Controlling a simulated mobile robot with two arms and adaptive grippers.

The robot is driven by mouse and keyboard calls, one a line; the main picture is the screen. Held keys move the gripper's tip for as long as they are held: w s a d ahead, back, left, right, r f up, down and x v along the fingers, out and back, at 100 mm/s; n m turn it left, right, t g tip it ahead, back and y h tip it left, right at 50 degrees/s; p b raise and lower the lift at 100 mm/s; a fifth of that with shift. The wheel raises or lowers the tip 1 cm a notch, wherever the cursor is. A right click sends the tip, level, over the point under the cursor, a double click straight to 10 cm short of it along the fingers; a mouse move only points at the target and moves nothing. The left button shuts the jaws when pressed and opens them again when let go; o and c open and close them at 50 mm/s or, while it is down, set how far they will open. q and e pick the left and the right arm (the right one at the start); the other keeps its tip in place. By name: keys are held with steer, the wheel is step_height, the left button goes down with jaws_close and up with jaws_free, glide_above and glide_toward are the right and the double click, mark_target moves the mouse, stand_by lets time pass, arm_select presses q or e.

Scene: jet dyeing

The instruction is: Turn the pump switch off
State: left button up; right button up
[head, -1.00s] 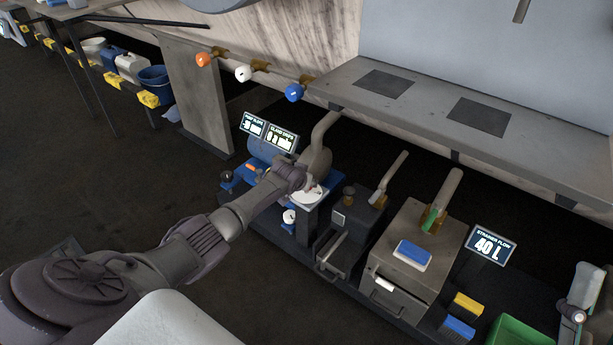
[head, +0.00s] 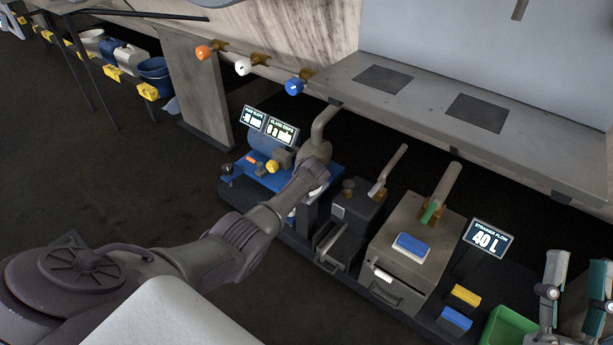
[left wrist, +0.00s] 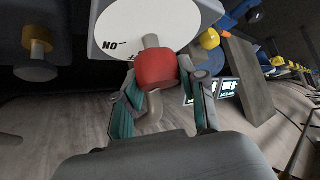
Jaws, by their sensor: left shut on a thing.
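In the left wrist view a red knob (left wrist: 156,68) stands out from a white dial (left wrist: 150,22) with black lettering that reads "NO". I take this to be the pump switch. My left gripper (left wrist: 158,82) has its teal-padded fingers on either side of the knob and is shut on it. In the head view my left gripper (head: 316,172) is over the post right of the blue pump unit (head: 263,137) and hides the knob and most of the dial. My right gripper (head: 577,265) is at the lower right edge, fingers apart, empty.
Displays (head: 268,125) stand behind the pump. A grey strainer box (head: 412,245) with a blue-and-white block and a "40 L" display (head: 488,239) are to the right. A green tray (head: 510,328) is near my right gripper. A grey bench (head: 440,95) overhangs behind.

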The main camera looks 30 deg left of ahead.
arm_select(q)
steer(key=shift+n, duration=0.3)
arm_select(e)
steer(key=shift+s+r+t, duration=0.4)
steer(key=shift+r+t, duration=0.1)
steer(key=shift+r, duration=0.05)
arm_select(q)
steer(key=o, duration=1.1)
steer(key=shift+o, duration=0.2)
steer(key=shift+s+d+r, duration=0.1)
steer(key=v, duration=1.1)
steer(key=shift+d+r, duration=0.25)
steer(key=shift+d, duration=0.05)
